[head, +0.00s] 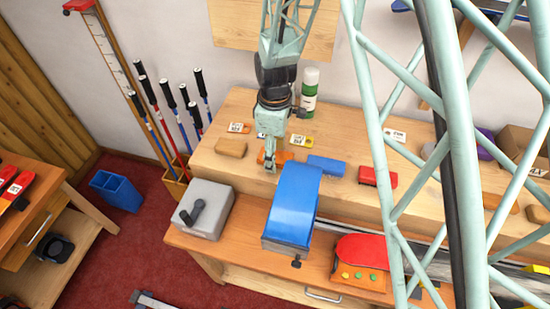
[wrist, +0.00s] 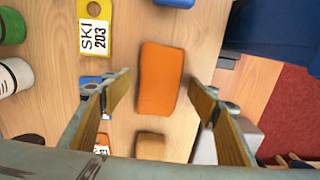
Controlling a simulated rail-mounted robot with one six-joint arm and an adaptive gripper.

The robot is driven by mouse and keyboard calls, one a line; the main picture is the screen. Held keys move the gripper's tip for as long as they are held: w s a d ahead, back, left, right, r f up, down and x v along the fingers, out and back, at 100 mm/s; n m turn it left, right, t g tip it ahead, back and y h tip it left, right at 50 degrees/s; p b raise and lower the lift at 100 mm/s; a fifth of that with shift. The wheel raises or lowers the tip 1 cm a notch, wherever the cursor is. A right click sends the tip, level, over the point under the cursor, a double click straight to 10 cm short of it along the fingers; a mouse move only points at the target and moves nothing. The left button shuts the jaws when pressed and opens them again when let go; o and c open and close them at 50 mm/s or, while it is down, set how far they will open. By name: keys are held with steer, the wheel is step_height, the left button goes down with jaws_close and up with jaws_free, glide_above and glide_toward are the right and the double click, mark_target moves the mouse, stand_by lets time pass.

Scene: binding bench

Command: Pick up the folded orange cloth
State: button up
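The folded orange cloth (wrist: 160,78) lies flat on the wooden bench, in the middle of the wrist view between my fingers. In the head view only part of the orange cloth (head: 283,156) shows, beside and behind my gripper. My gripper (wrist: 160,100) is open, with one finger on each side of the cloth in the picture and nothing between them touching it. In the head view my gripper (head: 269,168) points down over the cloth. I cannot tell its exact height above the bench.
A blue block (head: 326,165) lies right of the cloth, and a tan block (head: 231,148) lies left. A yellow tag reading SKI 203 (wrist: 94,30) lies near. A large blue curved piece (head: 293,205) and a grey box (head: 206,207) stand in front. A green-and-white bottle (head: 309,95) stands behind.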

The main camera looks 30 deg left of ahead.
steer(key=c, duration=0.9)
steer(key=shift+r, duration=5)
steer(key=shift+o, duration=0.3)
